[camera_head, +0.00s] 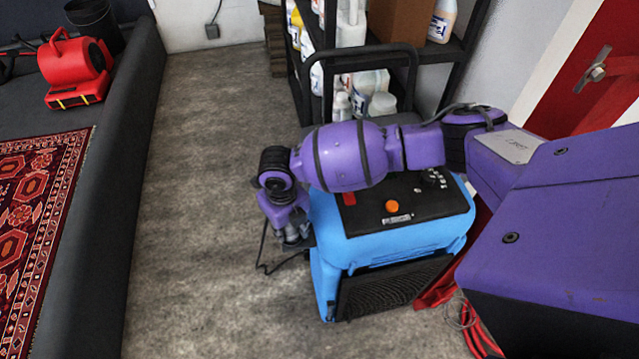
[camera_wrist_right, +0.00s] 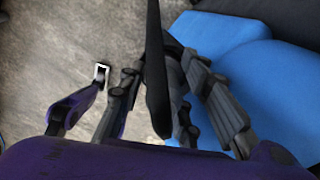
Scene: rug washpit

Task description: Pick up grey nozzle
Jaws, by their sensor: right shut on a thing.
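My right gripper (camera_head: 291,240) hangs beside the left side of the blue machine, above the concrete floor. It also shows in the right wrist view (camera_wrist_right: 166,72), with its grey fingers on either side of a long, dark grey piece, which I take to be the grey nozzle (camera_wrist_right: 156,85). The gripper is shut on it. The nozzle is seen nearly edge-on, and its far end runs out of the top of that view. In the head view the fingers and my arm hide most of it. My left gripper is not in view.
The blue machine (camera_head: 405,246) with a black top panel stands close to the right gripper. A black-framed shelf (camera_head: 457,50) with bottles stands behind. A red blower (camera_head: 75,70) and patterned rug (camera_head: 40,190) lie left, behind a dark raised edge (camera_head: 125,140). Floor between is clear.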

